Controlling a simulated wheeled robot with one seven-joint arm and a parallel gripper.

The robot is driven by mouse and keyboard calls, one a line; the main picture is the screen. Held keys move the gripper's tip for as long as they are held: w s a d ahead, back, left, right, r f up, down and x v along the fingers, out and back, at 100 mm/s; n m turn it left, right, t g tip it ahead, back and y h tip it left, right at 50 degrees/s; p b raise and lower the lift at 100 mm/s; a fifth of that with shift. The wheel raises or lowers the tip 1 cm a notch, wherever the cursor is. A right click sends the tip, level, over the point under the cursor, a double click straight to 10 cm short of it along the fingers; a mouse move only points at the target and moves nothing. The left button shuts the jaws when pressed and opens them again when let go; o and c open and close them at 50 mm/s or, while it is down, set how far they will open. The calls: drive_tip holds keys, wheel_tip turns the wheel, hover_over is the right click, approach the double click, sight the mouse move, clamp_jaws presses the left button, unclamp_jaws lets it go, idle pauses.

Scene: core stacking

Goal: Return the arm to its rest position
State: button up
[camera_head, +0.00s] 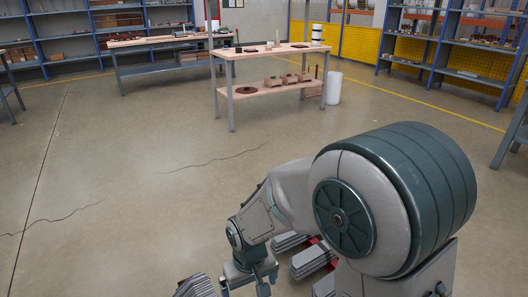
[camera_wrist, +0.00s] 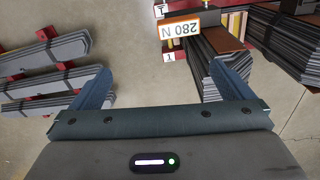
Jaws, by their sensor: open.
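My gripper (camera_head: 246,284) is low in the head view, at the end of my bent arm, pointing down. In the wrist view my gripper (camera_wrist: 158,80) shows two blue fingers spread wide apart, with only floor between them. Nothing is held. Grey stacks of flat sheets (camera_wrist: 44,55) lie on red supports left of the fingers. Another grey stack (camera_wrist: 292,42) lies to the right, beyond the right finger. In the head view, grey stacks (camera_head: 312,258) lie beside and partly behind my arm, and one stack (camera_head: 195,287) is cut off at the bottom edge.
Blue shelves (camera_head: 450,50) line the back. The middle floor (camera_head: 130,150) is clear.

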drive_tip(key=s+d+r+m+p, duration=0.1)
drive_tip(key=d+r+p, duration=0.5)
drive_tip(key=r, duration=0.7)
drive_tip(key=s+d+r+m+t+p, duration=0.1)
drive_tip(key=s+d+r+p, duration=0.3)
drive_tip(key=r+p, duration=0.5)
drive_tip(key=s+d+r+m+t+p, duration=0.1)
drive_tip(key=s+d+r+m+p, duration=0.2)
drive_tip(key=d+r+p, duration=0.5)
drive_tip(key=w+v, duration=0.1)
drive_tip(key=v, duration=0.9)
drive_tip(key=shift+w+d+p, duration=0.25)
drive_tip(key=shift+w+p, duration=0.1)
drive_tip(key=shift+w, duration=0.05)
